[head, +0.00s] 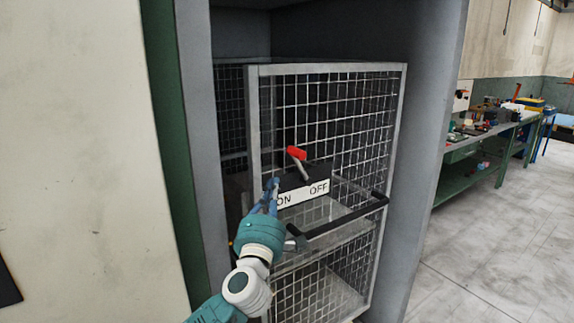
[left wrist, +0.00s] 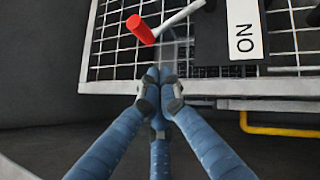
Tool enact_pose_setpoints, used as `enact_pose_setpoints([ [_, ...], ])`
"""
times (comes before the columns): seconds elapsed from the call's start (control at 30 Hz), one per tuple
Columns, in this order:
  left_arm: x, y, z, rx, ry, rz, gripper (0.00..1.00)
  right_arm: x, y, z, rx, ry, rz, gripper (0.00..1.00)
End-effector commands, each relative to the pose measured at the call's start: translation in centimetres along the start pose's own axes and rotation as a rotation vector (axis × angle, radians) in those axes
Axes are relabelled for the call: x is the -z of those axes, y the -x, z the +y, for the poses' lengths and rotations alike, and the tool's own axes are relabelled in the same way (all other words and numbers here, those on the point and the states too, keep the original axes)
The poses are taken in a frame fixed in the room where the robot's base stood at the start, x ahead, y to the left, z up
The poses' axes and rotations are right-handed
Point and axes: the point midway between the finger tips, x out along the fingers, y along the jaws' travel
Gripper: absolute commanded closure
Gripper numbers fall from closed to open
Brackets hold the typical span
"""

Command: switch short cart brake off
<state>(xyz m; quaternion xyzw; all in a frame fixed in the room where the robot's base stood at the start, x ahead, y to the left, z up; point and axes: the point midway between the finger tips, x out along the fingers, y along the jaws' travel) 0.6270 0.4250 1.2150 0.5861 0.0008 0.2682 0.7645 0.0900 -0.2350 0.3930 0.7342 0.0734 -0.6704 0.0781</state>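The short cart (head: 328,68) is a grey-framed wire-mesh cage standing inside a grey bay. Its brake lever (head: 297,154) has a red grip and a light metal rod, rising from a black block above a white plate (head: 304,193) marked ON at left and OFF at right. The lever tilts left, towards the ON side. My left gripper (head: 271,188) is just left of the lever, by the ON mark. In the left wrist view its blue fingers (left wrist: 159,77) meet at the tips, with nothing seen between them; the red grip (left wrist: 139,29) is apart, above them. My right gripper is out of view.
A black push handle (head: 345,217) sticks out from the cart below the plate. Grey bay walls (head: 425,130) stand close on both sides. A green workbench (head: 480,150) with clutter is at far right, with open floor before it. A yellow bar (left wrist: 285,131) shows in the wrist view.

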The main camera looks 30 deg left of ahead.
Motion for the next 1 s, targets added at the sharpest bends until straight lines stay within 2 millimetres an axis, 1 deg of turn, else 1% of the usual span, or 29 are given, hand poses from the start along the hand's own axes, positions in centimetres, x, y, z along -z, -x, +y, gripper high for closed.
enact_pose_setpoints([
  [0.03, -0.1, -1.3, 0.3, -0.003, 0.0, 0.001, 1.0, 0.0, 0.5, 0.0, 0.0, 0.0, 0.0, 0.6],
  [0.2, 0.0, -4.8, 0.3, -0.001, 0.001, 0.002, 1.0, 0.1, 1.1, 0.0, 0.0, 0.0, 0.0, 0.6],
  [0.33, -1.7, -6.0, 0.3, -0.001, 0.003, 0.0, 1.0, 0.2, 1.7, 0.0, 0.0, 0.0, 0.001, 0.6],
  [0.53, -2.7, -7.0, 0.0, 0.001, 0.0, 0.0, 1.0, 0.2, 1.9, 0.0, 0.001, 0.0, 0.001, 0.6],
  [1.0, -2.9, -7.2, 0.0, 0.001, 0.0, 0.0, 1.0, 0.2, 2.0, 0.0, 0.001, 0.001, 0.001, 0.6],
])
